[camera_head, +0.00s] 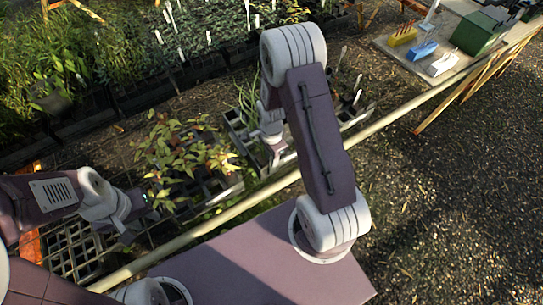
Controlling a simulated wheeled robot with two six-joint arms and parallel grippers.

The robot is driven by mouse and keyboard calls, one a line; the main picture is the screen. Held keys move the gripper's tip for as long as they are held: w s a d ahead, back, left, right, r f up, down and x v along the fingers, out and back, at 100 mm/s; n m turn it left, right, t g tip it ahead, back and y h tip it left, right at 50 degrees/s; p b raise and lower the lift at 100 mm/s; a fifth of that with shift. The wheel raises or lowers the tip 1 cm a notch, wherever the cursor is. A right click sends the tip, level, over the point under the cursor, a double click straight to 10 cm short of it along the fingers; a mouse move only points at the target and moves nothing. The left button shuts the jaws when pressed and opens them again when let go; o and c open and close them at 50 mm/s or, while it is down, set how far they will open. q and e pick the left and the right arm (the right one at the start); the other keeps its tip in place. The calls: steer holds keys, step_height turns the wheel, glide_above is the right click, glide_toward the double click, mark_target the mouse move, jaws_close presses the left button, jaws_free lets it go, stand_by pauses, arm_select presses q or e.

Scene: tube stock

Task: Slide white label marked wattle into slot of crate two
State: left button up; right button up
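No label's writing is legible here, so I cannot tell which one reads wattle. Upright white labels stand in the right crate (352,118), one pale label (357,97) near its right end. I see no crate numbers. A middle crate (228,192) holds reddish-green leafy plants, and an open-grid crate (70,252) lies at the left. My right gripper (276,156) points down over the right crate, partly behind my own arm; whether it holds anything is unclear. My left gripper (128,228) is low beside the middle crate, its fingers too small to judge.
A long pale rail (400,117) runs diagonally in front of the crates. Planted beds with white labels fill the back. Bare gravel (450,190) lies at the right.

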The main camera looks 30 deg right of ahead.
step_height(320, 180, up, 9)
steer(key=shift+r, duration=0.1)
stand_by(0.9)
steer(key=s+a+r+n, duration=0.2)
steer(key=s+n, duration=0.2)
steer(key=n, duration=0.4)
steer(key=s+a+r+n+t, duration=0.1)
steer(key=s+a+r+n, duration=0.2)
steer(key=n, duration=0.6)
steer(key=shift+s, duration=0.75)
